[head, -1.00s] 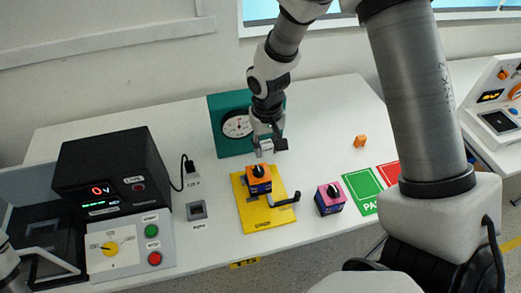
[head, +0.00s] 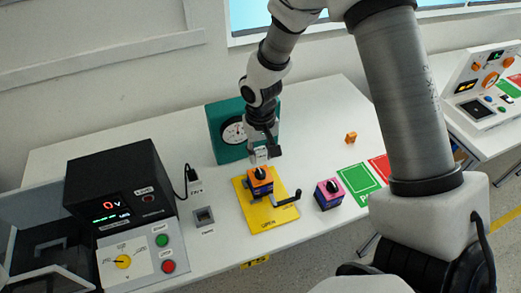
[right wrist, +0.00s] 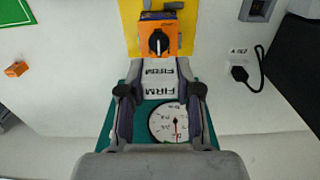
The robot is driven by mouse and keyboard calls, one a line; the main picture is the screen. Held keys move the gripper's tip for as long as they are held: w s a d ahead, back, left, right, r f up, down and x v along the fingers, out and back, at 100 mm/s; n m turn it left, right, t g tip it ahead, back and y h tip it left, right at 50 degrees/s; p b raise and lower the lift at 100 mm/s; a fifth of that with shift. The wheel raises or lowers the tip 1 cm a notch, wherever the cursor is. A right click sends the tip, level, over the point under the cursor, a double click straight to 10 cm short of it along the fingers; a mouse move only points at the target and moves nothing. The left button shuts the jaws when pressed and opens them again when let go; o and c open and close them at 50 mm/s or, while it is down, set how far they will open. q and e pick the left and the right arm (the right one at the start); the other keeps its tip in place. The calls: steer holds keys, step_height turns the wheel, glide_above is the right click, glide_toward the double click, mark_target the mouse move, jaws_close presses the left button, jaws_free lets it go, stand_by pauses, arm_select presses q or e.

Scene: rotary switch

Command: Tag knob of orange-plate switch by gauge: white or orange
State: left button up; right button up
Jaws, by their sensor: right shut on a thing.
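The orange-plate switch (head: 260,180) sits on a yellow base (head: 276,215), its black knob upright on top. In the right wrist view its black knob (right wrist: 159,42) has a white pointer line. My right gripper (head: 262,147) is shut on a white tag (head: 260,157), marked FIRM in the wrist view (right wrist: 160,80). It holds the tag above the table, behind the switch and apart from the knob. The teal gauge (head: 216,124) stands behind; its white dial (right wrist: 175,123) shows a red needle, its reading too small to tell. An orange tag (head: 351,137) lies further right. My left gripper is out of sight.
A pink-plate switch (head: 330,194) stands right of the yellow base, whose black lever (head: 288,199) sticks out toward it. Green (head: 358,184) and red (head: 380,168) mats lie beyond. A black meter box (head: 115,180) and a small socket (head: 204,215) are left.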

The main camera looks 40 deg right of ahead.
mark_target(261, 173)
steer(key=f, duration=0.1)
steer(key=f+b, duration=0.2)
steer(key=shift+d+f, duration=0.25)
steer(key=shift+f, duration=0.15)
steer(key=shift+a+f+b, duration=0.15)
steer(key=shift+f+b, duration=0.4)
steer(key=shift+f, duration=0.15)
steer(key=shift+r+p, duration=0.1)
steer(key=shift+p, duration=0.25)
stand_by(0.4)
steer(key=shift+f+b, duration=0.85)
steer(key=shift+f, duration=0.35)
steer(key=o, duration=0.9)
steer(key=shift+o, duration=0.2)
